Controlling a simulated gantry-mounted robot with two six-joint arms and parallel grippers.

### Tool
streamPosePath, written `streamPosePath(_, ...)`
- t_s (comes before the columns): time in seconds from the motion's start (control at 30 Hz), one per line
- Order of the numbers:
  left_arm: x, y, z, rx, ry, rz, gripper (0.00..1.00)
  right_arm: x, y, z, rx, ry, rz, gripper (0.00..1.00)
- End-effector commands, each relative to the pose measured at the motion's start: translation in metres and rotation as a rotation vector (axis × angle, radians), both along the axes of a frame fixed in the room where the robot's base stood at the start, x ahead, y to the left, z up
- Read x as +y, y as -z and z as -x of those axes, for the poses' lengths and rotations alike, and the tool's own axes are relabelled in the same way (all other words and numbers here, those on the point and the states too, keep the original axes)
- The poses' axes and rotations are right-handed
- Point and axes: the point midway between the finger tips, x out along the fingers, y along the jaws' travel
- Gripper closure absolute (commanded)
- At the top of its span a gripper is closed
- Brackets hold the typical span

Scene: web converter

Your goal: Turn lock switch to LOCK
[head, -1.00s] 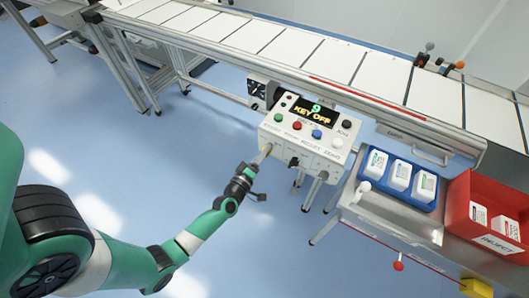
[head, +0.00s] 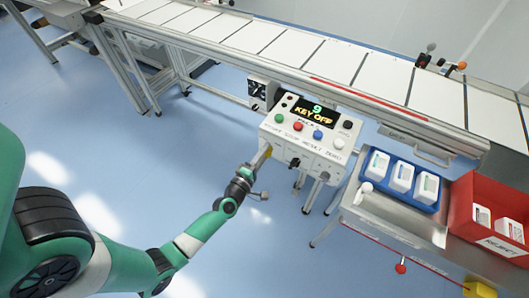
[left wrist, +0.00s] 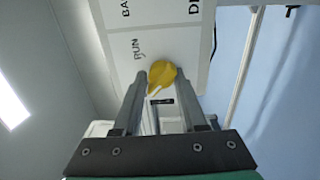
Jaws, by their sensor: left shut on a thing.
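A white control box (head: 302,138) stands beside the conveyor, and its dark display reads "9 KEY OFF". My left gripper (head: 264,156) is at the left end of the box's front face. The word RUN is printed beside the knob; no LOCK label is readable. A small black switch (head: 294,163) is on the box's front, right of my gripper. My right gripper is out of view.
Coloured buttons (head: 298,127) line the box top. A conveyor (head: 330,60) runs behind it. To the right are a blue tray (head: 424,204) with white packs and a red REJECT bin (head: 462,215). Open blue floor (head: 120,140) lies left of the box.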

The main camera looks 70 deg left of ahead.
Motion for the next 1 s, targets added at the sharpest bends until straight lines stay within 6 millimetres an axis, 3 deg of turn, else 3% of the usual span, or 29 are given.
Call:
streamPosePath(0.17,-0.001,0.003,0.001,0.002,0.001,0.007,1.00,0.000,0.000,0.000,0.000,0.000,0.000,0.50)
streamPosePath(0.2,-0.001,0.003,0.001,0.003,0.001,0.006,0.53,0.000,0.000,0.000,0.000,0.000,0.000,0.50)
streamPosePath(0.33,0.000,0.002,0.000,0.003,0.001,0.005,0.30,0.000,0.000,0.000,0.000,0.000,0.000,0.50)
streamPosePath(0.73,-0.005,0.001,0.007,0.002,0.001,0.003,0.30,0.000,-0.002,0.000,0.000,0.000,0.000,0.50)
streamPosePath(1.0,-0.041,0.001,0.054,0.006,0.003,0.005,0.30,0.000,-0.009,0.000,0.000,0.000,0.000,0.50)
